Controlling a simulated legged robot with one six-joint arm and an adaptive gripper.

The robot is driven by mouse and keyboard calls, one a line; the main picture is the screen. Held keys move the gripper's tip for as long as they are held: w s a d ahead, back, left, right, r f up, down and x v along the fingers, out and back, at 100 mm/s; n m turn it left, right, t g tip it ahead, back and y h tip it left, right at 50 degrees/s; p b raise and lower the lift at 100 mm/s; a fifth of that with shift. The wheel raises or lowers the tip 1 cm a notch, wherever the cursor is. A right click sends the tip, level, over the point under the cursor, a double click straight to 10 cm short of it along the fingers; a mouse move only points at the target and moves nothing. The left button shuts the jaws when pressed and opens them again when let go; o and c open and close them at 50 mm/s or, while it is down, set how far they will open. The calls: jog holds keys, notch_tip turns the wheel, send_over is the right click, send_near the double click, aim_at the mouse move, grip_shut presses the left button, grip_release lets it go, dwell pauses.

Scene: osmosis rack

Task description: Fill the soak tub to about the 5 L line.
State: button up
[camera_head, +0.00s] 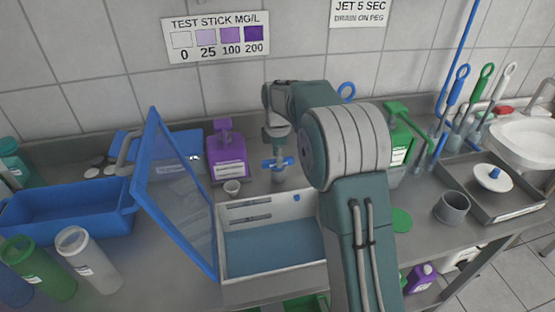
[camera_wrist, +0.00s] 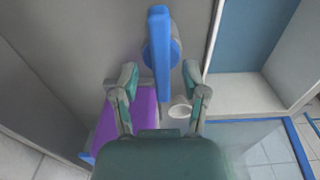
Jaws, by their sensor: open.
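The soak tub (camera_head: 224,262) is a white box on the steel counter. Its clear, blue-framed lid (camera_head: 180,185) stands open to the left. A flat blue area covers the tub's inside bottom; whether this is water, and any level marks, I cannot tell. A tap with a blue lever handle (camera_head: 277,163) is behind the tub. My gripper (camera_head: 278,138) is above this handle. In the wrist view, my open gripper (camera_wrist: 160,78) has the blue handle (camera_wrist: 161,55) between and beyond its fingers; contact cannot be told. The tub also shows in the wrist view (camera_wrist: 240,98).
A purple jug (camera_head: 228,158) and a small white cup (camera_head: 232,188) stand left of the tap. A blue tray (camera_head: 70,210) and several bottles are farther left. A grey cup (camera_head: 452,207) and steel tray (camera_head: 512,205) are at right. My arm hides the tub's right side.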

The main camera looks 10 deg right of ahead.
jog(key=shift+f, duration=0.65)
grip_shut()
jog(key=m, duration=0.4)
jog(key=shift+s+f+m, duration=0.15)
jog(key=shift+m, duration=0.25)
grip_release()
